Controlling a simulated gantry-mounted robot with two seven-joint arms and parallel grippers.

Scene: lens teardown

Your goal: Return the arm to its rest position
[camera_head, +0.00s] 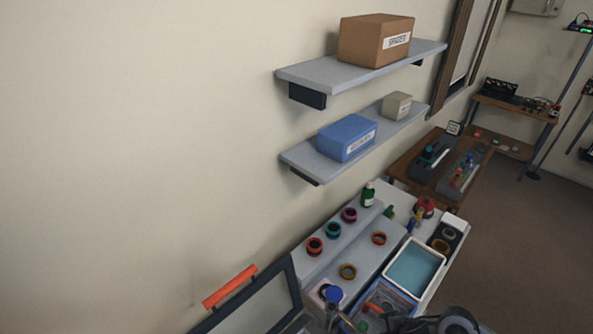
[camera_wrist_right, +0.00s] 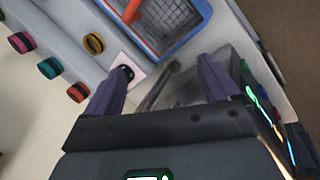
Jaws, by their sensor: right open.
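My right gripper (camera_wrist_right: 163,78) shows in the right wrist view with its two purple fingers spread wide apart. Nothing is gripped between them. Beyond the fingers lie the bench and a grey, shiny box-like part (camera_wrist_right: 195,80), partly hidden by the right finger. In the head view a dark, rounded part, likely of my own arm (camera_head: 458,321), shows at the bottom edge; its gripper cannot be made out there. My left gripper is not in view.
A blue-edged basket (camera_wrist_right: 165,22) is close beyond the fingers. Wall shelves (camera_head: 305,75) carry boxes.

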